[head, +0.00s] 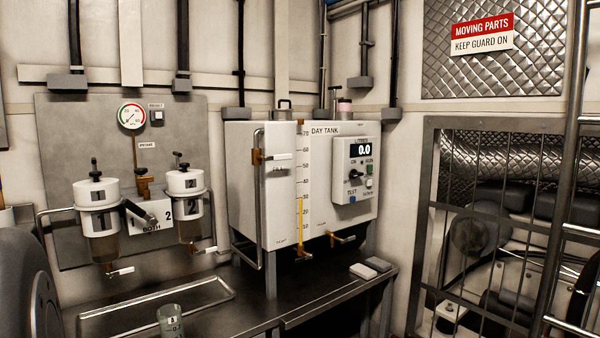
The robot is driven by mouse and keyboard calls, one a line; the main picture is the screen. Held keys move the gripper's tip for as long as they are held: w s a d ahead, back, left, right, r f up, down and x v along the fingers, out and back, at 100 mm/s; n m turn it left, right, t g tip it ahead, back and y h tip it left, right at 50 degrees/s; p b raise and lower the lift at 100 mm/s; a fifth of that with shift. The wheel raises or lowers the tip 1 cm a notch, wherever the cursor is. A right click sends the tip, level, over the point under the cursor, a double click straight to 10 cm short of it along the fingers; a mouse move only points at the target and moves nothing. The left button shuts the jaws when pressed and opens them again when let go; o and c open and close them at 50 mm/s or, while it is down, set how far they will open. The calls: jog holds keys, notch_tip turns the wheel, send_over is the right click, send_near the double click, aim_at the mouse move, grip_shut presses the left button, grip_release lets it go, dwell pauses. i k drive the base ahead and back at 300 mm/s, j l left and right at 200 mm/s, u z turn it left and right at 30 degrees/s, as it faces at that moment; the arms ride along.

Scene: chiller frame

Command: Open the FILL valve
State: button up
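The white day tank (283,215) stands on the dark bench against the back wall. The FILL valve (258,157) is a small brass fitting on the upright grey pipe at the tank's left front. Its pale lever (280,156) sticks out level to the right, across the line of the pipe. A faint FILL label (279,169) is just below the lever. My gripper is not in view, and nothing is touching the valve.
Two filter bowls (100,222) (188,210) with a selector lever hang left of the tank. A control box (356,170) reads 0.0. Small valves sit under the tank. A beaker (171,320) stands at the bench front. A barred guard (490,220) is at right.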

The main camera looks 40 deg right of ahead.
aim_at(279, 156)
jog(key=z, duration=1.6)
